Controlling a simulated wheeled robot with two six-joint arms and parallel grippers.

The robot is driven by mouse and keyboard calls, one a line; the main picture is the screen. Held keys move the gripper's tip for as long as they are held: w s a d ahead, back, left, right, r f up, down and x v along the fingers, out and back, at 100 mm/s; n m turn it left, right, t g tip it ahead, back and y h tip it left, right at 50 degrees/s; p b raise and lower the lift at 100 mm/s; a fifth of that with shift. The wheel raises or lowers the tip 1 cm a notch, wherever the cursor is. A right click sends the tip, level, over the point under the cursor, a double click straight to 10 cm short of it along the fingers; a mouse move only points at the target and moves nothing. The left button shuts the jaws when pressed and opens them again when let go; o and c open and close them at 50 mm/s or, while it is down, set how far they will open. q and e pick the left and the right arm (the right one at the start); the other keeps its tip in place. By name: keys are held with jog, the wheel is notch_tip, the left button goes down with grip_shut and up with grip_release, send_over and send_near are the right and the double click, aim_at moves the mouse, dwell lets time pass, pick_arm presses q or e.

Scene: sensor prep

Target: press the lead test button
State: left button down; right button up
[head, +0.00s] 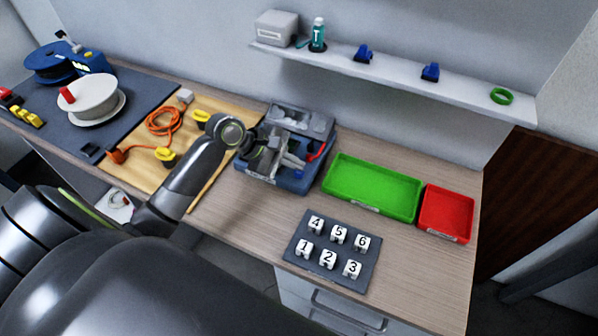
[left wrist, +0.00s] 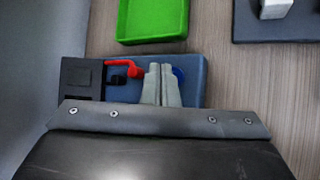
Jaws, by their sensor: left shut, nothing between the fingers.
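A blue-grey test device (head: 262,183) stands on the bench, with a red lead (head: 317,153) at its right side. In the left wrist view the device (left wrist: 200,62) shows the red lead (left wrist: 124,68) and a blue round part (left wrist: 179,75), perhaps the button. My left gripper (head: 290,160) is over the device, its fingers together and empty. In the left wrist view the gripper fingers (left wrist: 160,68) overlap part of the blue round part. I cannot tell whether they touch it. My right gripper is not in view.
A green tray (head: 370,207) and a red tray (head: 446,236) are right of the device. A dark board with numbered white blocks (head: 304,247) lies in front. An orange cable (head: 163,121) lies on a wooden board at left. A shelf (head: 400,82) hangs above.

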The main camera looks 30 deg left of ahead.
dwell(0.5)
pick_arm(q)
jog(key=shift+f+p, duration=0.3)
jog(key=shift+p, duration=0.1)
jog(key=shift+f, duration=0.1)
jog(key=shift+f, duration=0.45)
dwell(0.5)
jog(key=shift+r, duration=0.1)
jog(key=shift+r+p, duration=0.1)
jog(key=shift+p, duration=0.25)
jog(key=shift+r+p, duration=0.7)
jog(key=shift+p, duration=0.4)
